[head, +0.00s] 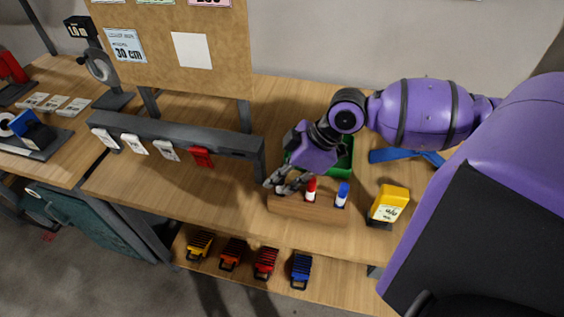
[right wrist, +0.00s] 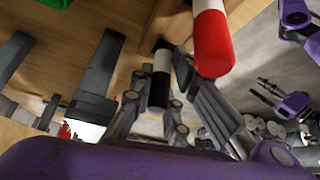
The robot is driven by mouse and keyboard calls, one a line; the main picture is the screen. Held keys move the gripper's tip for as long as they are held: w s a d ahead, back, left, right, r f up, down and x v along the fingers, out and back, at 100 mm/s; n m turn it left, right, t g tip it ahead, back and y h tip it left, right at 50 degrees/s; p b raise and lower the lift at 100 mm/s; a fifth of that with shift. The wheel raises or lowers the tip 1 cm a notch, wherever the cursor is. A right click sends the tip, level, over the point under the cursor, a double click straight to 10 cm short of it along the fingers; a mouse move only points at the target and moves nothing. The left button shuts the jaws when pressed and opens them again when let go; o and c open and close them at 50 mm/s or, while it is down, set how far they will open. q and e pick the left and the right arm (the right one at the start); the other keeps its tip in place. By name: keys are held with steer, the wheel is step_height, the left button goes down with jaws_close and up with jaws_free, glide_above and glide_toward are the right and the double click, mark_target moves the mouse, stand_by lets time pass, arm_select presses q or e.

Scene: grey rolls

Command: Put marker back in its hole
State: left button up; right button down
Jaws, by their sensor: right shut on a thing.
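The wooden block (head: 318,210) stands near the front edge of the table. A red-and-white marker (head: 311,188) and a blue-and-white marker (head: 342,195) stand upright in it. My right gripper (head: 276,184) is over the left end of the block. In the right wrist view, its fingers (right wrist: 156,98) are shut on a black-and-white marker (right wrist: 160,78), white end toward the block. A dark spot like a hole shows at that end; I cannot tell whether the marker is inside it. The red marker (right wrist: 212,45) is close beside the right finger. Small purple-and-grey parts (right wrist: 285,101), perhaps my left gripper, show far off.
A green bin (head: 345,160) is behind the gripper, partly hidden. A yellow device (head: 390,204) stands right of the block. Colored clamps (head: 301,270) lie on the lower shelf.

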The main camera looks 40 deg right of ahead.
steer(key=c, duration=1.6)
jaws_free()
steer(key=v, duration=1.2)
